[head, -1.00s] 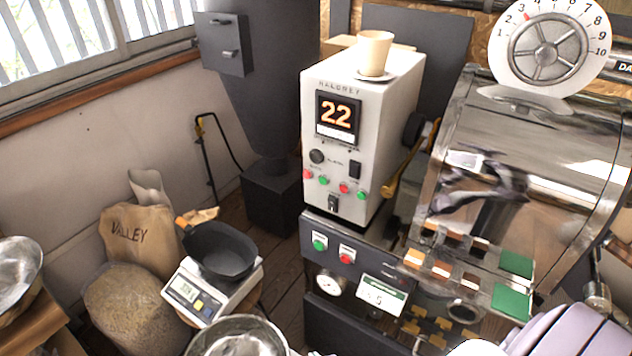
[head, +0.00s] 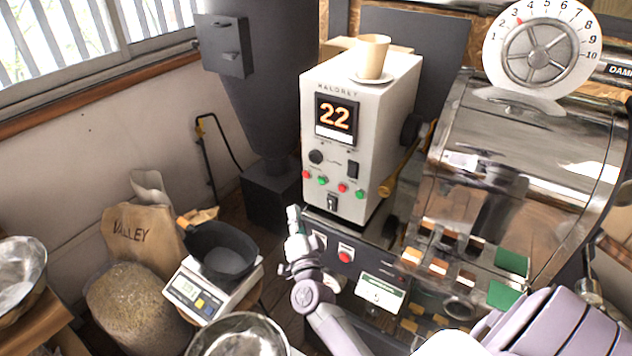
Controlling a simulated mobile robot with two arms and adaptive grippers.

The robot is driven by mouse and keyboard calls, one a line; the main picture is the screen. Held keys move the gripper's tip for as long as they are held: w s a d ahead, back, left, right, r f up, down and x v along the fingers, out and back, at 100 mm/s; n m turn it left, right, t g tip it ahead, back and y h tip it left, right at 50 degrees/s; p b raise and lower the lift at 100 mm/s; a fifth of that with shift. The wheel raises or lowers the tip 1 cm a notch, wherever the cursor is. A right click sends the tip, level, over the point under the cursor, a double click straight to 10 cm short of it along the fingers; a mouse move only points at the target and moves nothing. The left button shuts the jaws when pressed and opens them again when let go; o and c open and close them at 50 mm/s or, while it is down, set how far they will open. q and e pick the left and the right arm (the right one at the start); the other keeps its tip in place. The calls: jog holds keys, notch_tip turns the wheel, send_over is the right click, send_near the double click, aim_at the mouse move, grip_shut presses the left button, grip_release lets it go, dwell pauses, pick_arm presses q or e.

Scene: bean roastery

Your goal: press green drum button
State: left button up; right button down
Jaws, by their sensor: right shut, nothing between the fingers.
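The drum button panel is the dark front (head: 372,262) below the white control box. A red button (head: 345,257) shows on its pale plate there. To its left, the edge of another pale plate (head: 321,238) shows, but its green button is hidden behind my right gripper. My right gripper (head: 293,213) is shut and empty, pointing up and away in front of the panel's left end. I cannot tell whether it touches the button. My left gripper is not in view.
The white control box (head: 345,90) reads 22 and has small red and green buttons of its own. The glossy roaster drum (head: 520,190) stands right. A scale (head: 200,290) with a black pan (head: 222,250) and a sack (head: 140,235) stand left.

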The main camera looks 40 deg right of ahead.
aim_at(315, 191)
jog(key=shift+d+r+m, duration=0.15)
jog(key=shift+r+m, duration=0.15)
jog(key=shift+r, duration=0.25)
jog(key=shift+d, duration=0.1)
jog(key=w+d+b, duration=0.2)
jog(key=w+d, duration=0.1)
jog(key=d, duration=0.5)
jog(key=shift+w, duration=0.2)
jog(key=shift+b, duration=0.3)
dwell(0.9)
jog(key=shift+w+d, duration=0.2)
jog(key=shift+d, duration=0.15)
